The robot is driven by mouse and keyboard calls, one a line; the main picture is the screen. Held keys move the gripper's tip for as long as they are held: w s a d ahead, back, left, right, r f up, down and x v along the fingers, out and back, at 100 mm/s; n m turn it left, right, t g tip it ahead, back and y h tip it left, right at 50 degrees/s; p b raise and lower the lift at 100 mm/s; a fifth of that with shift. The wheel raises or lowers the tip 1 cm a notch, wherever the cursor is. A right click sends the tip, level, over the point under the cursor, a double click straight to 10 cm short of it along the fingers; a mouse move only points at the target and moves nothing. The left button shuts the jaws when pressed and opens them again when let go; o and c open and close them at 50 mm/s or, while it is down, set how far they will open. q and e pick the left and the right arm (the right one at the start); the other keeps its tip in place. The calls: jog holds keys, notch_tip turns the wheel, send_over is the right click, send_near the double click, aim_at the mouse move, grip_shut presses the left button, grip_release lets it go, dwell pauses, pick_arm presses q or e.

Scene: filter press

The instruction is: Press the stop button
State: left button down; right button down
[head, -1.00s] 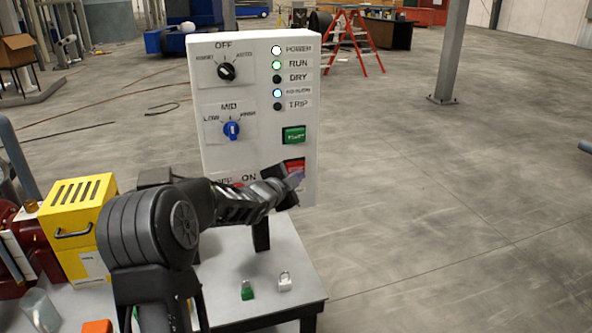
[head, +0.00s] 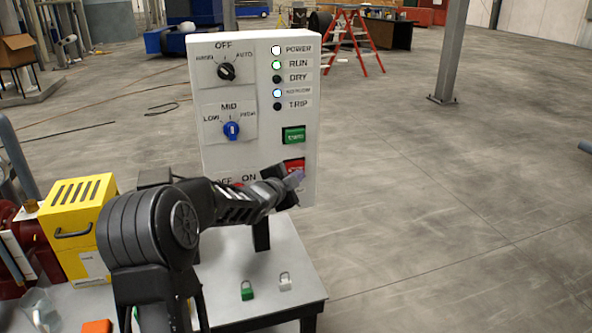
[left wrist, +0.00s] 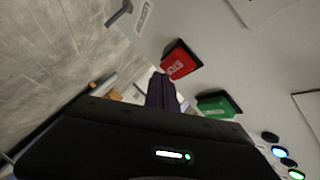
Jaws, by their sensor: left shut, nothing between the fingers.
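The red stop button (head: 294,165) is low on the right side of the white control panel (head: 309,190), below the green start button (head: 294,134). My left gripper (head: 297,178) is shut and empty, its tip just in front of the lower part of the stop button in the head view. In the left wrist view the red button (left wrist: 180,60) reads STOP, and the shut fingers (left wrist: 160,90) show just below it, beside the green button (left wrist: 218,103). I cannot tell whether the fingertips touch the button. My right gripper is not in view.
The panel stands on a grey table (head: 285,255), with a green padlock (head: 247,290) and a white padlock (head: 285,281) in front. A yellow box (head: 77,225) is at the left. A blue knob (head: 232,130) and a black knob (head: 227,71) are higher on the panel.

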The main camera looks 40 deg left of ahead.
pick_arm(q)
jog(key=shift+a, duration=0.1)
jog(key=shift+w+a, duration=0.25)
jog(key=shift+w+a+p, duration=0.35)
jog(key=shift+a+p, duration=0.2)
jog(key=shift+p, duration=0.05)
dwell(0.8)
dwell(0.3)
jog(key=shift+s+d+b, duration=0.6)
jog(key=shift+d+b, duration=0.25)
jog(key=shift+b, duration=0.2)
